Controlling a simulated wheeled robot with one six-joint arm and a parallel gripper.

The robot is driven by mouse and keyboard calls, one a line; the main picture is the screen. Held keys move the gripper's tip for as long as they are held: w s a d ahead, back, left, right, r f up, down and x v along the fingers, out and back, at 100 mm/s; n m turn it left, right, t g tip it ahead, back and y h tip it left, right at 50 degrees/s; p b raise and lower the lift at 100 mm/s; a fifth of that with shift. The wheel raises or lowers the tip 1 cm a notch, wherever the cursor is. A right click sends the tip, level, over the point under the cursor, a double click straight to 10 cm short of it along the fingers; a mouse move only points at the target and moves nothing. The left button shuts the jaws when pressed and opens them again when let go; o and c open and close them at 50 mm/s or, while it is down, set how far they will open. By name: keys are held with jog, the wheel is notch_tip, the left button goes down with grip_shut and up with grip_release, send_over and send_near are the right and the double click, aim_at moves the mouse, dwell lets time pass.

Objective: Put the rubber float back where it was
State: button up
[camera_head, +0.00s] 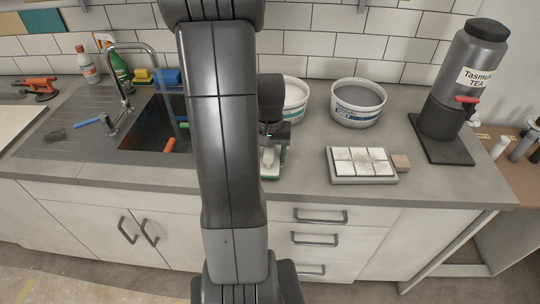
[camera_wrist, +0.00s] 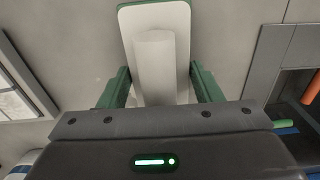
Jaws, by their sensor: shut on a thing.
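The rubber float (camera_wrist: 178,22) has a pale plate and a thick pale handle. In the head view it shows small and low over the counter (camera_head: 300,178), near the front edge, as a pale body (camera_head: 267,160) with a green rim. My gripper (camera_wrist: 160,88) is shut on the float, with green fingers on both sides of the handle. It also shows in the head view (camera_head: 274,145), pointing down and partly hidden by my arm. I cannot tell whether the float touches the counter.
A tiled board (camera_head: 335,180) with a small tan block (camera_head: 401,162) lies to the right. Two buckets, one grey-filled (camera_head: 357,115) and one pale-filled (camera_head: 296,112), stand behind. The sink (camera_head: 145,145) is left; a tea dispenser (camera_head: 463,90) is far right. My arm hides the counter's middle.

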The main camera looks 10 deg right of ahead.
jog(key=shift+f, duration=0.6)
jog(key=o, duration=1.2)
jog(key=shift+f, duration=0.15)
notch_tip(320, 180, up, 12)
jog(key=shift+r, duration=0.2)
